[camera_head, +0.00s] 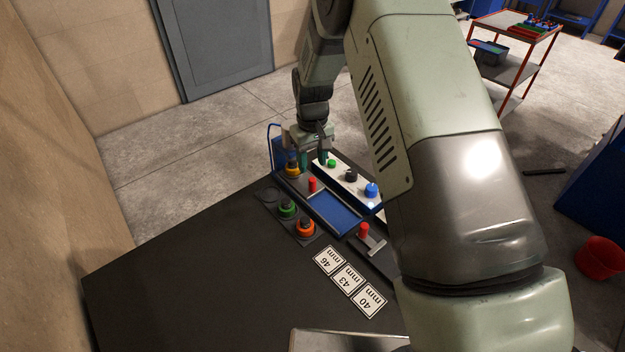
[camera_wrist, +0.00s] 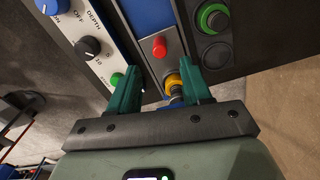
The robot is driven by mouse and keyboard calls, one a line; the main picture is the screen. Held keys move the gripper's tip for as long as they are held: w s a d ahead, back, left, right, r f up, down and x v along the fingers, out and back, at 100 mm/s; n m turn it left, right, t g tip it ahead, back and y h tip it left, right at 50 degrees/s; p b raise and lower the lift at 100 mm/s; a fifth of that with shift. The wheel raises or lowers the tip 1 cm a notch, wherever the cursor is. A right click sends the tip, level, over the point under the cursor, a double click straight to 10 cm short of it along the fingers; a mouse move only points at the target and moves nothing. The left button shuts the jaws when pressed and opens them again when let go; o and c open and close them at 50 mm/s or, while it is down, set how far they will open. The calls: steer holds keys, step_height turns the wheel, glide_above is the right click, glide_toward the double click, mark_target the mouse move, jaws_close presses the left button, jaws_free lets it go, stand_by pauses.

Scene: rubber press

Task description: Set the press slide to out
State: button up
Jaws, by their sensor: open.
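The press is a dark unit at the table's far edge, with a flat blue plate (camera_head: 334,212) in a grey frame; the plate also shows at the top of the wrist view (camera_wrist: 150,12). I cannot tell for sure which part is the slide. A red knob (camera_head: 312,184) stands at the plate's far end, also in the wrist view (camera_wrist: 159,47). A yellow ringed piece (camera_wrist: 174,82) with a dark centre is at the press's far end. My gripper (camera_wrist: 155,85) is open, its green fingers on either side of the yellow piece; contact cannot be told.
A white control panel (camera_head: 341,179) with green, black and blue controls runs beside the press. Green (camera_head: 287,209) and orange (camera_head: 305,228) ringed pieces sit near an empty round holder (camera_head: 267,195). A red-topped handle (camera_head: 363,231) stands nearer. The dark table (camera_head: 190,285) is clear at left.

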mark_target(312, 179)
step_height(312, 179, down, 8)
steer(key=shift+f, duration=0.1)
stand_by(0.4)
jaws_close()
